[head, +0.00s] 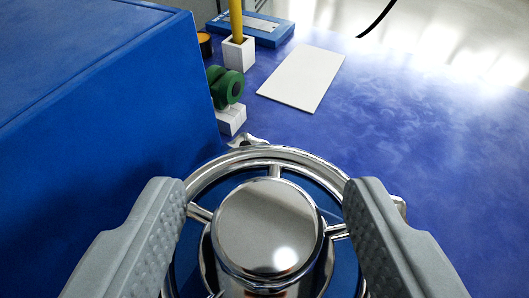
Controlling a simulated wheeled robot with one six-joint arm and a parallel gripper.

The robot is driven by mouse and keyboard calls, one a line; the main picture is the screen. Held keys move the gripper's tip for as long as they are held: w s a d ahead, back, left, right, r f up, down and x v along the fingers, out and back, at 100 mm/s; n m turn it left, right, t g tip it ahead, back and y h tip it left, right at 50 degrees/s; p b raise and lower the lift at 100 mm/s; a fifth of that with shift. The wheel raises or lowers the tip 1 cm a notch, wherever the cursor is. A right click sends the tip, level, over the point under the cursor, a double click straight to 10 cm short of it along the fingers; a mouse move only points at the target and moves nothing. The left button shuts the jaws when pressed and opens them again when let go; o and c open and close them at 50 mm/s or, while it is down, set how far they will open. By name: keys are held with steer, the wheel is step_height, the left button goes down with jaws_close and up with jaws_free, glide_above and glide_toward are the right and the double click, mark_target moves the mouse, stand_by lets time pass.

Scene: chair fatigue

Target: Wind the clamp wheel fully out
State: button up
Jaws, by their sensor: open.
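The clamp wheel (277,156) is a chrome ring with spokes and a large round polished hub (265,228). It fills the bottom middle of the head view. My gripper (265,190) is open, with one grey textured finger on each side of the hub. The fingers overlap the left and right parts of the wheel's rim in the picture. I cannot tell whether they touch it. The lower part of the wheel is cut off by the frame.
A large blue box (100,90) stands close on the left. Beyond the wheel are a green roller on a white block (227,88), a white holder with a yellow post (238,52), a white plate (302,77) and a blue tray (262,28). The blue surface (430,130) at right is clear.

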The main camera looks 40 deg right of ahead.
steer(key=shift+w+d+f, duration=0.25)
steer(key=shift+w+d, duration=0.15)
steer(key=shift+w, duration=0.05)
steer(key=c, duration=1)
steer(key=shift+o, duration=0.2)
steer(key=shift+d+r+n+t+y, duration=0.1)
steer(key=shift+d+n+t+y, duration=0.05)
steer(key=shift+n+t+y, duration=0.95)
steer(key=shift+n+y, duration=0.3)
steer(key=shift+n, duration=0.1)
steer(key=o, duration=1)
steer(key=shift+c, duration=0.2)
